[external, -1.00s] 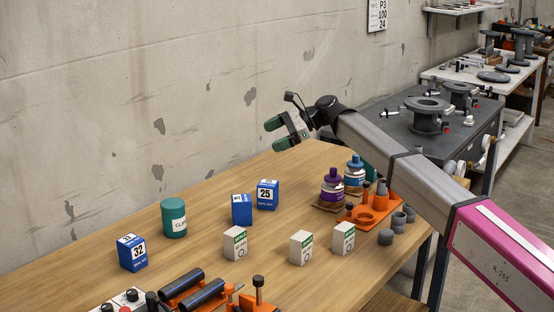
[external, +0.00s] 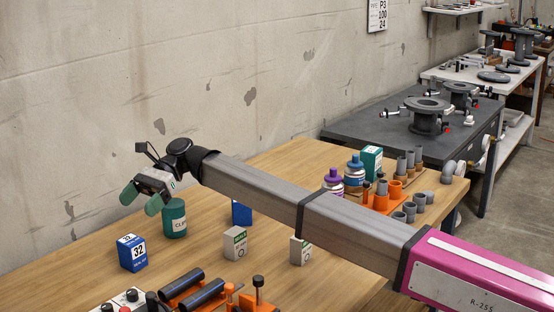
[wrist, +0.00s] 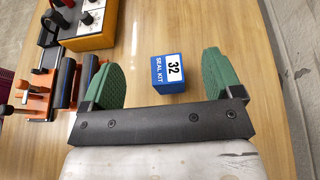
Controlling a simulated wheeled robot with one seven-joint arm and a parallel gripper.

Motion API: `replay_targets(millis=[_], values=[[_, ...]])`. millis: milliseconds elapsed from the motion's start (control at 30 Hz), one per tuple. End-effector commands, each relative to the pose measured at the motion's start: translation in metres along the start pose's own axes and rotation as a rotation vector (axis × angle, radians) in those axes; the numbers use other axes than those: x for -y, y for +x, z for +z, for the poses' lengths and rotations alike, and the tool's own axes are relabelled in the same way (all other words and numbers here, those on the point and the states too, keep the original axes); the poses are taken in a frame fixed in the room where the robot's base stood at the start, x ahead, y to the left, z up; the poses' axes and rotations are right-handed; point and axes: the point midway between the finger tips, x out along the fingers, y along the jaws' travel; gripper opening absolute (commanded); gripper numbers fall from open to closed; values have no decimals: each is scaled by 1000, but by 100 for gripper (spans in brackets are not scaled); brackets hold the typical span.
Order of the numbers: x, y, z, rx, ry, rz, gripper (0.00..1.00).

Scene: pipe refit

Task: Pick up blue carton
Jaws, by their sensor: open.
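A blue carton (external: 132,253) with a white "32" label stands on the wooden table at the left in the external view. In the wrist view the blue carton (wrist: 168,73), marked "SEAL KIT", lies ahead of my gripper (wrist: 163,78), between the lines of its two green fingers. My gripper (external: 142,197) is open and empty, above the table and higher than the carton. Another blue carton (external: 241,213) shows partly behind my arm.
A green canister (external: 174,218) stands just right of the carton, beneath my gripper. White boxes (external: 235,243) stand further right. Black pipes in an orange holder (external: 193,290) lie in front. A control box (wrist: 88,22) shows in the wrist view.

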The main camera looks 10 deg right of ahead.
Motion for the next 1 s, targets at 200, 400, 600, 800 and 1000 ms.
replay_targets(millis=[200,400,600,800,1000], values=[[-1,9,-20,0,1,2,85],[0,20,-47,0,1,1,85],[0,24,-58,0,0,0,85],[-1,46,-64,0,0,2,85],[0,73,-63,0,-1,0,85]])
